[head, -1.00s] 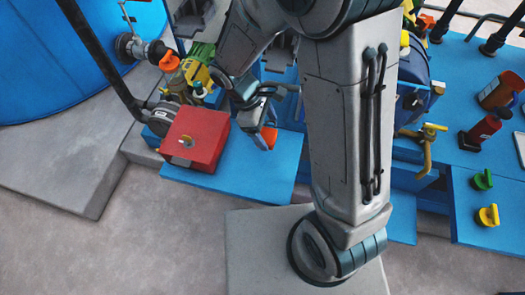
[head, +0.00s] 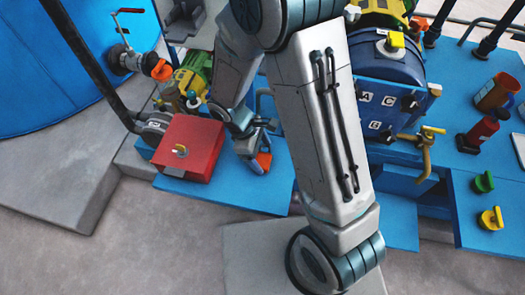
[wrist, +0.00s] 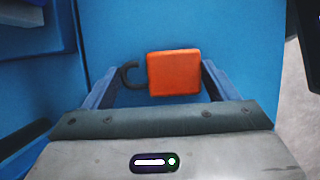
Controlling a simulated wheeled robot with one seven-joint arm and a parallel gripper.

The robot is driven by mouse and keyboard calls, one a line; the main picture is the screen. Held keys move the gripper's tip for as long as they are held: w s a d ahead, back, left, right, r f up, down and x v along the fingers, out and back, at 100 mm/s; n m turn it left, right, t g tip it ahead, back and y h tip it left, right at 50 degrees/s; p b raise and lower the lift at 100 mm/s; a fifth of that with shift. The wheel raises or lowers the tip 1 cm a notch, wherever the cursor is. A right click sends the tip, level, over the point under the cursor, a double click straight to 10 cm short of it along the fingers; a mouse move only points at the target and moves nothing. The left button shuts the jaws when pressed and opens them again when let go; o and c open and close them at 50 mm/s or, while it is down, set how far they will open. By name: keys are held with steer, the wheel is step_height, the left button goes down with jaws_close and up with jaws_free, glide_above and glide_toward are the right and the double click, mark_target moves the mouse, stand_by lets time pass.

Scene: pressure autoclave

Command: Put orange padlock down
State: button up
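The orange padlock (head: 263,161) is at the end of my gripper (head: 255,153), over the blue platform to the right of the red box. In the wrist view the padlock (wrist: 174,73) has a square orange body and a dark hooked shackle on its left. It sits between the two blue fingers of my gripper (wrist: 160,78), body by the right finger and shackle by the left. The gripper looks shut on it. Blue surface fills the background behind it; I cannot tell whether the padlock touches it.
The red box (head: 187,147) stands on the blue platform (head: 232,191), whose front part is bare. A blue vessel lid (head: 388,95) is right of my arm. A green padlock (head: 484,182), a yellow padlock (head: 491,219) and a red cylinder (head: 483,130) are at the right.

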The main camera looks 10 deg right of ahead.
steer(key=o, duration=0.3)
steer(key=shift+r, duration=0.15)
steer(key=p+v, duration=0.2)
steer(key=v, duration=0.5)
steer(key=shift+w+r, duration=0.1)
steer(key=shift+r, duration=0.2)
